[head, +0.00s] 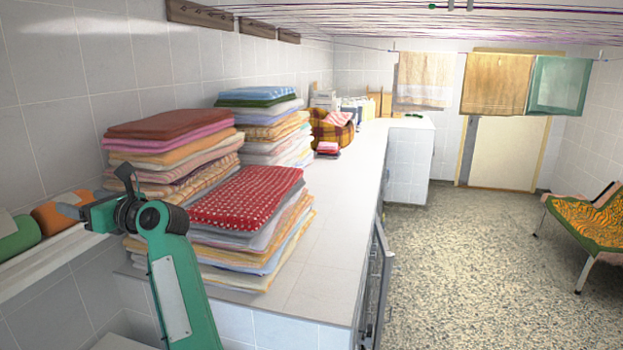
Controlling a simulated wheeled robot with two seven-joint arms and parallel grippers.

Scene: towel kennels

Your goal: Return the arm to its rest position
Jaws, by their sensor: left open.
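My left arm rises from the bottom of the head view and bends left at a black wrist joint. My left gripper (70,205) points left, in front of the wall shelf (45,258). It is open, and I see nothing held in it. An orange rolled towel (50,219) lies on the shelf just behind the fingers; I cannot tell whether they touch it. A green rolled towel (17,236) lies further left on the shelf. My right gripper is not in view.
Folded towel stacks stand on the tiled counter (335,240) close to my arm, one topped by a red dotted towel (247,197). A patterned chair (588,225) stands at the right. Towels (497,84) hang at the back. The speckled floor (460,270) is clear.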

